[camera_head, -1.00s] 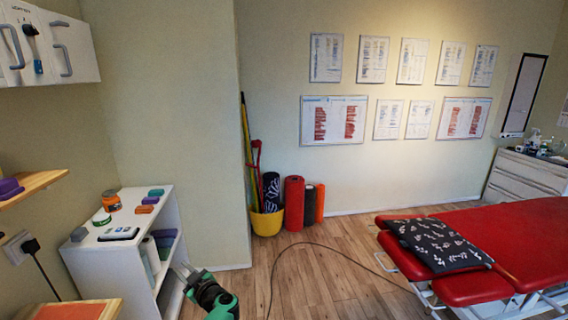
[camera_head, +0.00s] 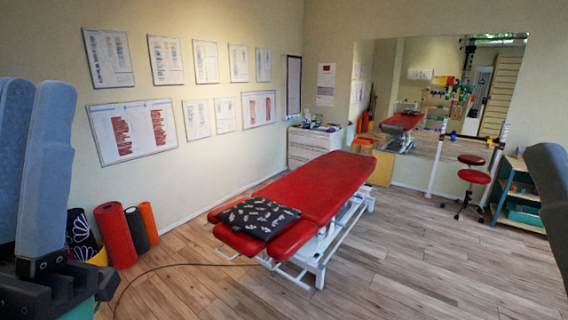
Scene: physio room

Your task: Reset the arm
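My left gripper (camera_head: 36,165) stands upright, large and close, at the left edge of the head view. Its two blue-grey fingers lie side by side with no gap showing, and nothing shows between them. The outer finger is partly cut off by the frame edge. A dark grey part on my right side (camera_head: 550,195) shows at the right edge. It is too cut off to tell whether it is the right gripper, or how its fingers stand.
A red treatment table (camera_head: 328,182) with a dark patterned pillow (camera_head: 258,216) stands mid-room. Rolled mats (camera_head: 115,236) stand by the left wall. A cable (camera_head: 165,268) lies on the floor. A red stool (camera_head: 474,176) and a shelf (camera_head: 518,190) are at right.

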